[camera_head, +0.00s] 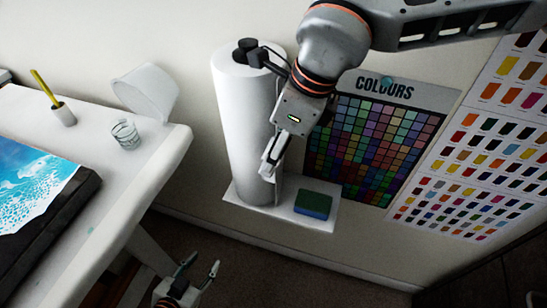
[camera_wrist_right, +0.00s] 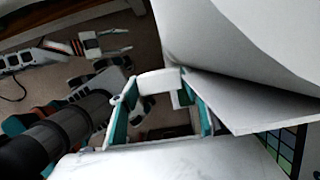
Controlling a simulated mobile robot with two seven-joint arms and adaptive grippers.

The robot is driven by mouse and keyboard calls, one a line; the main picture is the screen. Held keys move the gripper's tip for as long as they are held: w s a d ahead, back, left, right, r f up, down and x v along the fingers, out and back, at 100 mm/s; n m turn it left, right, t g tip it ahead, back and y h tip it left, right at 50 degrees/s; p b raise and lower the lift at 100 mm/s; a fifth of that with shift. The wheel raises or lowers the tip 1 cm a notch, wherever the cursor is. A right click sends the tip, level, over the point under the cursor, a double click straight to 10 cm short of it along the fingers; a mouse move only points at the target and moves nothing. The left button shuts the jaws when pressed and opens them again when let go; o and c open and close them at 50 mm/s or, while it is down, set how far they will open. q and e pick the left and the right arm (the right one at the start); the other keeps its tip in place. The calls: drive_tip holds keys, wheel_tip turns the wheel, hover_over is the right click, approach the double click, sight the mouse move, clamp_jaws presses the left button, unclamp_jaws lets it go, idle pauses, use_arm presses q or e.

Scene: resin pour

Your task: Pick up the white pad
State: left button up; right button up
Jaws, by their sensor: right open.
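In the head view my right gripper (camera_head: 272,160) is open, pointing down in front of a tall white roll (camera_head: 241,120) and above a white wall shelf (camera_head: 320,220). A green and blue sponge (camera_head: 313,204) lies on the shelf, right of the roll. My left gripper (camera_head: 200,272) is open and empty, low at the bottom edge, above the floor.
A white table (camera_head: 150,165) at the left holds a blue and white painting (camera_head: 35,185), a clear cup (camera_head: 125,134), a white container (camera_head: 147,90) and a pot (camera_head: 64,115) with a yellow stick. Colour charts (camera_head: 380,135) hang on the wall at the right.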

drive_tip(key=c, duration=0.4)
drive_tip(key=shift+c, duration=0.2)
drive_tip(key=shift+r, duration=0.1)
wheel_tip(320, 180, up, 28)
drive_tip(key=p, duration=0.2)
drive_tip(key=s+a+r, duration=0.1)
drive_tip(key=s+a, duration=0.1)
drive_tip(key=s, duration=0.3)
drive_tip(key=shift+s+r, duration=0.2)
drive_tip(key=shift+s, duration=0.2)
idle(1.1)
idle(0.3)
drive_tip(key=shift+r, duration=0.15)
